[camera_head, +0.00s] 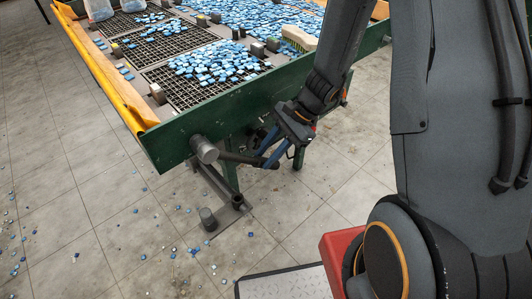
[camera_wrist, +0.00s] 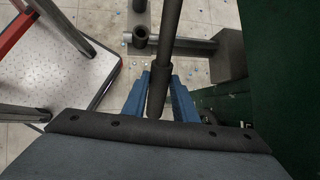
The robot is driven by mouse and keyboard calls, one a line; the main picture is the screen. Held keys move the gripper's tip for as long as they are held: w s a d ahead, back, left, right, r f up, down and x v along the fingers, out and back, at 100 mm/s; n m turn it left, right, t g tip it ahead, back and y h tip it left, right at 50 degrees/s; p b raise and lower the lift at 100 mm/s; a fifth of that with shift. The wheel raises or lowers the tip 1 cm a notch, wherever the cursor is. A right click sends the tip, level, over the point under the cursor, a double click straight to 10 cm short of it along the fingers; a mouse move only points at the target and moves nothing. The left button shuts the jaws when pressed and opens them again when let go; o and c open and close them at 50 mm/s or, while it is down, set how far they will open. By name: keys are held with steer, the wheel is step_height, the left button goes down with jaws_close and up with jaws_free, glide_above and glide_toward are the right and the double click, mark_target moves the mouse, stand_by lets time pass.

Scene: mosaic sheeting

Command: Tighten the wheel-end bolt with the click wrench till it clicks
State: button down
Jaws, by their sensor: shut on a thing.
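The click wrench (camera_head: 240,158) is a dark bar that runs roughly level from my gripper to a grey cylinder (camera_head: 205,149) at the end of the green table frame. My gripper (camera_head: 268,158), with blue fingers, is shut on the thicker grip end of the wrench. In the wrist view the wrench (camera_wrist: 172,35) runs up from between the fingers and out of the top of the picture. The bolt cannot be made out; the wrench's far end and the cylinder hide that place.
A green-framed table (camera_head: 180,141) carries grids with blue tiles. Below it, a low metal stand (camera_head: 238,201) with an upright tube and a short grey post (camera_head: 208,219) stand on the floor. Tiles litter the floor.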

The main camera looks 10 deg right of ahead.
steer(key=s+d, duration=0.3)
steer(key=s, duration=0.2)
steer(key=shift+s+d, duration=0.15)
steer(key=shift+s, duration=0.05)
stand_by(0.5)
steer(key=shift+d, duration=0.1)
